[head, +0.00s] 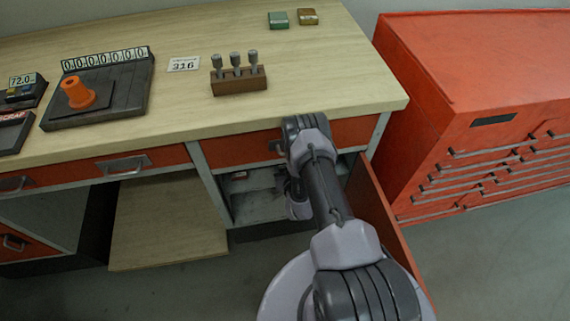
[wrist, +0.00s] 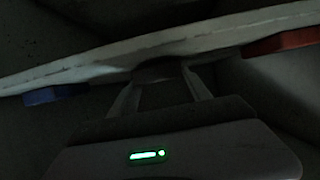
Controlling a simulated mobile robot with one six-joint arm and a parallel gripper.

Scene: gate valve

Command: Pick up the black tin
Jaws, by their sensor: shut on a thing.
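In the dark wrist view my gripper (wrist: 160,88) is shut on a dark object, the black tin (wrist: 158,70), between its two fingers. Only a dim part of the tin shows, in front of a pale shelf edge (wrist: 80,68). In the head view my arm reaches down into the open cupboard (head: 258,207) under the workbench. The fingers and the tin cannot be made out there.
In the wrist view a blue item (wrist: 55,95) lies left and a red item (wrist: 283,41) right of the gripper. The open cupboard door (head: 378,212) stands right of my arm. A red tool cabinet (head: 470,90) is beside the workbench (head: 180,110).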

